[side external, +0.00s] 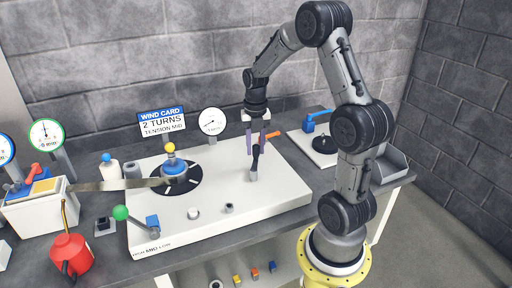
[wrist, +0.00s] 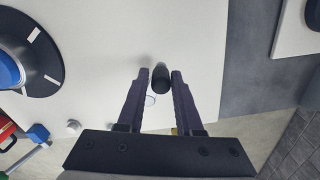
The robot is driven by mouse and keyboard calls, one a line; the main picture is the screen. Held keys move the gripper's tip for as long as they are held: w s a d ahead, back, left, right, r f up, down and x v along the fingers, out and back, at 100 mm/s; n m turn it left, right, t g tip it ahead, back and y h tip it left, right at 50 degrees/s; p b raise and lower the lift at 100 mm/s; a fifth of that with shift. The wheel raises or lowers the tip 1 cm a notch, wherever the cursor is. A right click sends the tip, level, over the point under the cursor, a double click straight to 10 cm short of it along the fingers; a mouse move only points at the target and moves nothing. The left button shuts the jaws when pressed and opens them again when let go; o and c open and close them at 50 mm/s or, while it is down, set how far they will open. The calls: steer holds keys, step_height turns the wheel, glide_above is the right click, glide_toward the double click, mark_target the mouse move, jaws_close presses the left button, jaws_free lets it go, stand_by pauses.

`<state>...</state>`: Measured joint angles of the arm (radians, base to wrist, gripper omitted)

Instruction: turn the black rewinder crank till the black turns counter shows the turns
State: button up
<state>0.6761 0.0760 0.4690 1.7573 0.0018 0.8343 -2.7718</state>
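My gripper (side external: 257,152) is above the right part of the white rack plate and points down. Its two dark purple fingers (wrist: 161,72) are apart. A black upright piece, which looks like the crank's handle (wrist: 161,79), is between the fingertips in the wrist view, with a narrow gap on each side. The blue wind card (side external: 161,121) reads 2 TURNS, TENSION MID. I cannot make out a turns counter or its reading for sure.
A blue hub with a yellow knob sits on a black disc (side external: 190,184), with a strip running to it from the left. A green-knobbed lever (side external: 121,213) is at the plate's front left. An orange piece (side external: 273,135) is just behind my gripper. A red can (side external: 70,254) stands front left.

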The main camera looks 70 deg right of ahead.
steer(key=shift+o, duration=1.4)
steer(key=shift+f, duration=0.1)
step_height(320, 180, up, 14)
